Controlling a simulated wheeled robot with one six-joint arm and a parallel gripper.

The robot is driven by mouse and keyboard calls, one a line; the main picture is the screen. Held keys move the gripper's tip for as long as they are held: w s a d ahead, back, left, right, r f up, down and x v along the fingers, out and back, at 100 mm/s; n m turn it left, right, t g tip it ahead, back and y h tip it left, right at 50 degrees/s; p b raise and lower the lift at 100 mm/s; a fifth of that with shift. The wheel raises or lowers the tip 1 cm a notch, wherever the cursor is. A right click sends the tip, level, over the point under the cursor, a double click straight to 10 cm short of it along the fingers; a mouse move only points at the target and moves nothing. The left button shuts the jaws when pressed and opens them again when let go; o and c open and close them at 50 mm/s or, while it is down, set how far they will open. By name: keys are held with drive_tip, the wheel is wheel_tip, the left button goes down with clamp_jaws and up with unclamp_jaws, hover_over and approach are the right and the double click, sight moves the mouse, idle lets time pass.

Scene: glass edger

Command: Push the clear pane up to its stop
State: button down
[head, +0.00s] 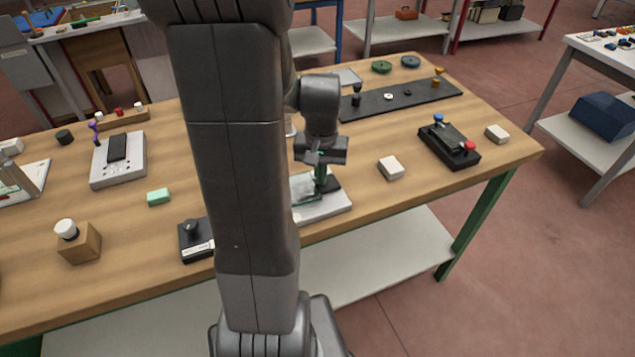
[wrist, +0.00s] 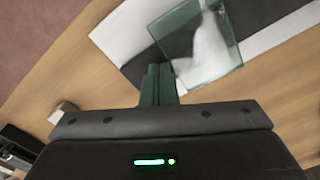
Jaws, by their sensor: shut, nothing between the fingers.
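The clear pane (wrist: 205,40) is a greenish see-through sheet in the wrist view. It lies over a white base (wrist: 125,30) with a black strip (wrist: 255,15). In the head view the pane (head: 303,187) shows on the white base (head: 325,208), partly hidden by my arm. My gripper (wrist: 158,72) has its green fingers shut and empty, beside the pane's near left edge. I cannot tell if they touch it. In the head view my gripper (head: 320,182) points down over the base at the pane's right. I cannot make out the stop.
A white block (head: 391,168) and a black fixture with blue and red knobs (head: 449,146) stand to the right. A long black plate (head: 400,98) lies behind. A black device with a knob (head: 194,240) is left of my arm. Bare wood surrounds the base's right side.

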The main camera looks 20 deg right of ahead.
drive_tip(key=shift+s+a, duration=0.15)
drive_tip(key=shift+a, duration=1.8)
drive_tip(key=shift+s+a, duration=0.15)
drive_tip(key=shift+a, duration=1.8)
drive_tip(key=shift+s+a, duration=0.15)
drive_tip(key=shift+a, duration=1.8)
drive_tip(key=shift+r, duration=0.1)
drive_tip(key=shift+d+r+p, duration=0.25)
drive_tip(key=shift+r+p, duration=0.8)
drive_tip(key=shift+r, duration=0.2)
drive_tip(key=shift+d+r+p, duration=0.25)
drive_tip(key=shift+r+p, duration=0.8)
drive_tip(key=shift+r, duration=0.2)
drive_tip(key=shift+w, duration=0.1)
